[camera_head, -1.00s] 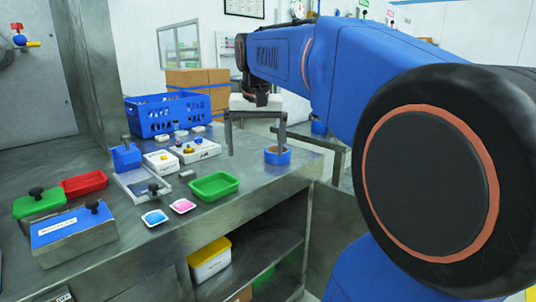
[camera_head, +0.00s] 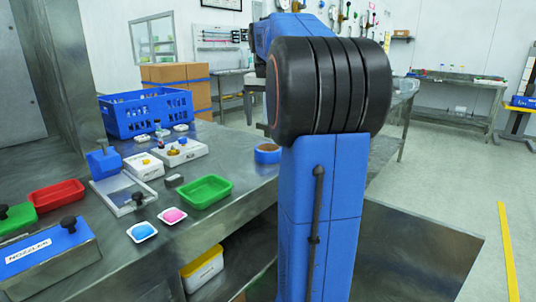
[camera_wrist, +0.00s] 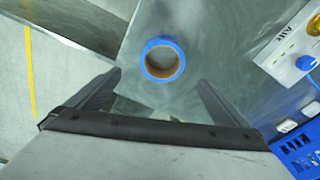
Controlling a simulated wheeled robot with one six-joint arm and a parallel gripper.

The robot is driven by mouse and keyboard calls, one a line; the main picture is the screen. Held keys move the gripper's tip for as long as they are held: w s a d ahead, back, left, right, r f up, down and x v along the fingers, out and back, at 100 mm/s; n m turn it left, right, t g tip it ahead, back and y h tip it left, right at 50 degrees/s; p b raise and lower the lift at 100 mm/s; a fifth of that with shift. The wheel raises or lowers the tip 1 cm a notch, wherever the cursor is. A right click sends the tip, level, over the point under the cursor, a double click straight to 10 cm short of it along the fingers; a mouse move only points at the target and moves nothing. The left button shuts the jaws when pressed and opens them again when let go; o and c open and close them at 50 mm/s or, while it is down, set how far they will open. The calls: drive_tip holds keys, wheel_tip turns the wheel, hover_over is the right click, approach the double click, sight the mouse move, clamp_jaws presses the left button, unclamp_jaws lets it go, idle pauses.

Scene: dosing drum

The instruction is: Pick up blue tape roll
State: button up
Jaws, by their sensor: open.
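The blue tape roll (camera_head: 267,153) lies flat on the grey metal counter near its right end, partly hidden behind my arm in the head view. In the wrist view the tape roll (camera_wrist: 163,59) shows from above as a blue ring with a brown core. My gripper (camera_wrist: 157,80) is open and empty, with its two fingers spread to either side below the roll in the picture. The roll is apart from both fingers. In the head view my gripper is hidden behind my arm.
The counter (camera_head: 245,180) is bare close around the roll. Open floor lies to the right.

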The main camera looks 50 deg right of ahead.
approach(268, 148)
drive_tip(key=s+f, duration=0.1)
drive_tip(key=a+f, duration=0.1)
drive_tip(key=s+f, duration=0.1)
drive_tip(key=shift+s+a+f, duration=0.1)
drive_tip(key=shift+s+a, duration=0.2)
drive_tip(key=shift+s, duration=0.05)
drive_tip(key=shift+w+d+f, duration=0.1)
drive_tip(key=shift+f, duration=1.2)
drive_tip(key=shift+w+f, duration=0.15)
drive_tip(key=shift+f, duration=1.15)
drive_tip(key=shift+c, duration=0.3)
